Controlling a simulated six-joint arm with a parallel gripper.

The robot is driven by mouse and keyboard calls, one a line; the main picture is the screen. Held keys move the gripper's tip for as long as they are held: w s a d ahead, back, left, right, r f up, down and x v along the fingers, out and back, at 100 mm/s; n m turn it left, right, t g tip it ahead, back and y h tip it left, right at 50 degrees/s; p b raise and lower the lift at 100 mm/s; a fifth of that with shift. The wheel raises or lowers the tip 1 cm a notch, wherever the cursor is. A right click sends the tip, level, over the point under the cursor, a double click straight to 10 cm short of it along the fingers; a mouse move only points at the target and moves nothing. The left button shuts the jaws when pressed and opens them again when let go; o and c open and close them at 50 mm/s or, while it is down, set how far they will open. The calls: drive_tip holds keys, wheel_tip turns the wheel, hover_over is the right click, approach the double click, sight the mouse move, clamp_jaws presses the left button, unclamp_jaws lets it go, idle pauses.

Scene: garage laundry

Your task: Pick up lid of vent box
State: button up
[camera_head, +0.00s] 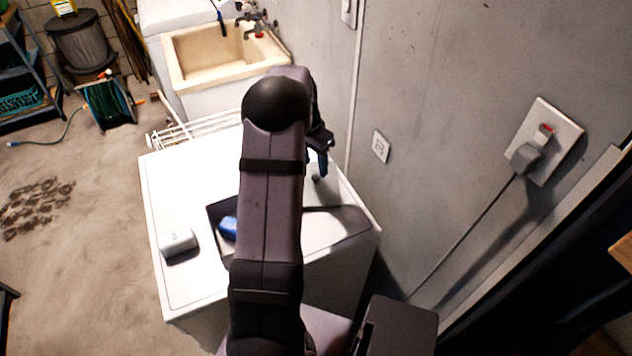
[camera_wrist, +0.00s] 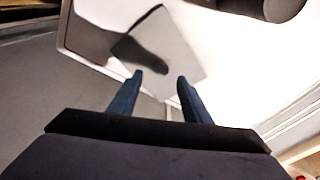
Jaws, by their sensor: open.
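My gripper (camera_wrist: 158,83) is open, with its two blue fingers apart and nothing seen between them. In the head view my gripper (camera_head: 320,162) is over the right part of a white appliance top, partly hidden by my arm. Ahead of the fingertips in the wrist view is a pale grey square panel (camera_wrist: 184,58) with a dark patch on it. I cannot tell whether this panel is the lid of the vent box. No vent box can be clearly made out.
A grey wall (camera_head: 440,130) with a wall plate (camera_head: 381,146) rises close on the right. A sink (camera_head: 215,55) stands behind.

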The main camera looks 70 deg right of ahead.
sight(316, 176)
drive_tip(key=shift+f+p, duration=0.7)
drive_tip(key=shift+d+f+p, duration=0.2)
drive_tip(key=shift+f+p, duration=0.25)
drive_tip(key=shift+f, duration=0.5)
drive_tip(key=shift+d+f+p, duration=0.2)
drive_tip(key=shift+f+p, duration=0.2)
drive_tip(key=shift+f, duration=0.55)
clamp_jaws()
